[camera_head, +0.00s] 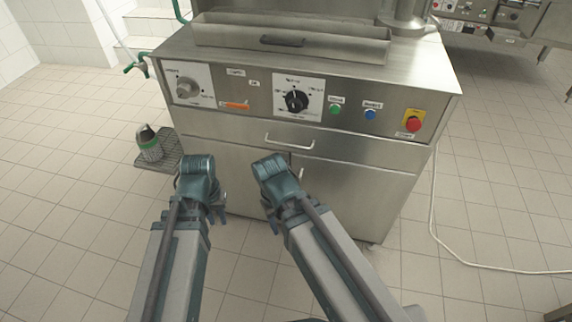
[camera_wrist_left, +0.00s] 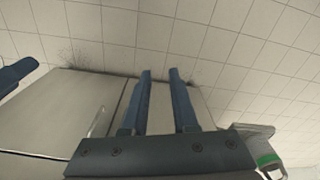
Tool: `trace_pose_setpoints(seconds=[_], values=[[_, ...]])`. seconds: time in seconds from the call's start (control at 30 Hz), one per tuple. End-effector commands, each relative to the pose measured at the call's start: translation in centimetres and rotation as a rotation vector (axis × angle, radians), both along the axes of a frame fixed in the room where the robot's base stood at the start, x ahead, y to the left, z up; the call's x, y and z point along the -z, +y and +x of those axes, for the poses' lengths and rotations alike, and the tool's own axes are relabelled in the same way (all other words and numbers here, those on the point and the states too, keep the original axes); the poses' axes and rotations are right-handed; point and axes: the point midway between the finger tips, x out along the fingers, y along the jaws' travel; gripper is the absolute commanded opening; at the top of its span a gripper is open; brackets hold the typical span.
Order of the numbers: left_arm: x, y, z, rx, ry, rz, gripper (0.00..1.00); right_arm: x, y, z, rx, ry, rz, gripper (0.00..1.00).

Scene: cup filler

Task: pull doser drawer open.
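The steel machine has a shallow closed drawer front (camera_head: 340,149) under its control panel, with a horizontal bar handle (camera_head: 290,141). A long steel trough (camera_head: 335,43) with a dark handle (camera_head: 282,41) sits on top. The frames do not show which is the doser drawer. My left gripper (camera_head: 218,208) is low in front of the cabinet, below and left of the bar handle. In the left wrist view its two fingers (camera_wrist_left: 160,75) are apart with nothing between them. My right gripper (camera_head: 270,212) is below the bar handle, apart from it; its fingers are too small to judge.
Cabinet doors (camera_head: 350,190) are below the drawer front. A green-banded container (camera_head: 149,146) stands on a dark grate (camera_head: 172,160) at left. Knobs and a red button (camera_head: 413,124) are on the panel. A cable (camera_head: 445,248) lies on the right floor. Open tiled floor surrounds the machine.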

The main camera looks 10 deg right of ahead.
Motion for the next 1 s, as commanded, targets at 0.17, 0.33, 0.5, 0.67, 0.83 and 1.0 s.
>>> trace_pose_setpoints(seconds=[0.17,0.33,0.5,0.67,0.83,1.0], values=[[6.9,0.3,1.5,-0.065,-0.050,-0.083,0.27,7.1,0.0,0.0,-0.001,-0.001,-0.002,0.50],[10.3,-1.8,3.8,-0.143,-0.139,-0.251,0.27,11.3,-0.1,0.0,-0.002,-0.001,-0.003,0.50],[8.4,-7.3,7.3,-0.278,-0.272,-0.572,0.27,12.8,-0.1,0.0,-0.002,-0.002,-0.003,0.50],[3.5,-11.7,10.0,-0.441,-0.356,-0.891,0.27,12.8,-0.1,0.0,-0.003,-0.002,-0.003,0.50],[-1.8,-13.9,12.2,-0.633,-0.391,-1.186,0.27,12.7,-0.1,0.0,-0.002,-0.002,-0.003,0.50],[-4.5,-14.2,13.3,-0.755,-0.391,-1.345,0.27,12.7,-0.1,0.0,-0.002,-0.001,-0.004,0.50]])
